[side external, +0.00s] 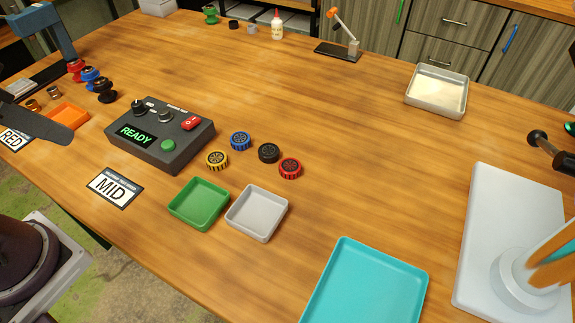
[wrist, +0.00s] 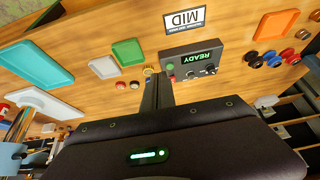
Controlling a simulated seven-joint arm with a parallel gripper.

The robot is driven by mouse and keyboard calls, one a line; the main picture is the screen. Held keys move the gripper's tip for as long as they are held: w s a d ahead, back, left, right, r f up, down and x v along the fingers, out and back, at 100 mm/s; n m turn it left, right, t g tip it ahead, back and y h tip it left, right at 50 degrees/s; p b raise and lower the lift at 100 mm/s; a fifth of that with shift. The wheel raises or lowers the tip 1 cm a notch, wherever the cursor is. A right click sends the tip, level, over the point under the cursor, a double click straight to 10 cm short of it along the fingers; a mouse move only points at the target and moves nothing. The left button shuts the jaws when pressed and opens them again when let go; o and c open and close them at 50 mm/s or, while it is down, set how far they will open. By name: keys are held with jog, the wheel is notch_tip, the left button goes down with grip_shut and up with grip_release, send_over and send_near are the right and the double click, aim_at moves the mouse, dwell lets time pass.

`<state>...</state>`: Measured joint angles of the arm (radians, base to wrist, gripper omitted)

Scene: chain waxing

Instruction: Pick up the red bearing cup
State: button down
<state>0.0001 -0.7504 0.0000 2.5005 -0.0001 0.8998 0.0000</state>
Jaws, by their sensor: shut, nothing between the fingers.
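The red bearing cup (side external: 290,168), a small notched round piece, lies on the wooden table at the right end of a group of similar cups in the side view. It also shows in the wrist view (wrist: 121,86), left of my gripper's fingers. My gripper (wrist: 157,76) is shut and empty, apart from the red cup.
Black (side external: 269,153), blue (side external: 240,141) and yellow (side external: 216,160) cups lie close by. Green (side external: 172,216) and grey (side external: 230,222) trays stand in front, a control box (side external: 203,140) to the left. A turquoise tray (side external: 417,286) is front right.

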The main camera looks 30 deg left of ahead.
dwell(0.3)
jog(key=c, duration=0.8)
grip_release()
jog(key=shift+o, duration=0.2)
